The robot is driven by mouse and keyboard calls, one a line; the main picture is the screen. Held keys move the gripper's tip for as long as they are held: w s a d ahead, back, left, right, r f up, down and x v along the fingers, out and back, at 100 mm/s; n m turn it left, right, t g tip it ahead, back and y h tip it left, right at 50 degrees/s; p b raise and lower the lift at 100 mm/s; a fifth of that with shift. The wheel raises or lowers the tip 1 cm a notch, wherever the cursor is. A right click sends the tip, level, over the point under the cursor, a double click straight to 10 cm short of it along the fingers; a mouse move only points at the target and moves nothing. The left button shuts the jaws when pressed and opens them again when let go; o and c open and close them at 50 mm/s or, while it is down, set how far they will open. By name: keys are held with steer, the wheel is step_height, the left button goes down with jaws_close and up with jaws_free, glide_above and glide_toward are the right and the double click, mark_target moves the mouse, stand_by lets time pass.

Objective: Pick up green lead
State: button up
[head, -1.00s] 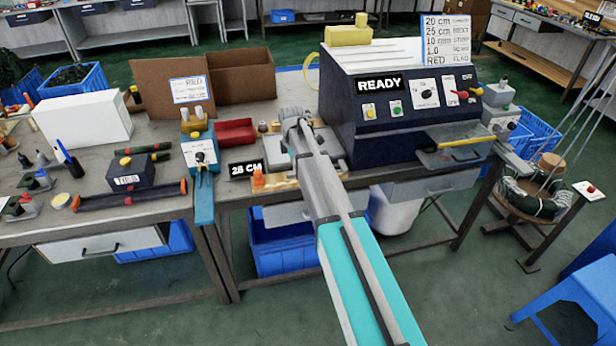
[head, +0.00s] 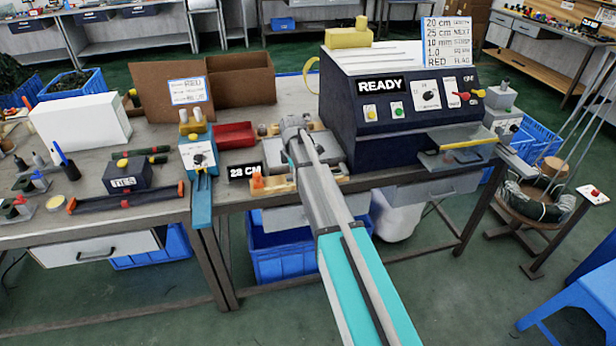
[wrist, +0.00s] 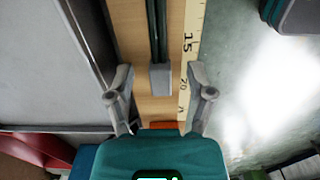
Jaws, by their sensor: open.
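In the wrist view, dark green strands (wrist: 157,35), which look like the green lead, run lengthwise along a wooden board (wrist: 135,30). They end at a small grey block (wrist: 160,79). My gripper (wrist: 160,82) is open, with one finger on each side of this block in the picture. I see nothing held. I cannot tell how high the fingertips are above the board. In the head view, my arm reaches over the bench and hides the lead and my fingertips.
A ruler strip (wrist: 190,45) lies along the board's right side. In the head view, a dark machine reading READY (head: 395,120) stands close on the right. A red tray (head: 235,135), a 28 CM sign (head: 245,171) and a blue-based device (head: 202,198) are on the left.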

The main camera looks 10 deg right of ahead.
jaws_close()
steer(key=shift+r, duration=0.2)
stand_by(0.4)
step_height(320, 180, up, 3)
steer(key=p, duration=0.3)
steer(key=s+d+r+p, duration=0.1)
steer(key=s+r+p, duration=0.8)
steer(key=s, duration=0.5)
steer(key=shift+d+r+p, duration=0.25)
steer(key=shift+r+p, duration=0.05)
steer(key=shift+p, duration=0.2)
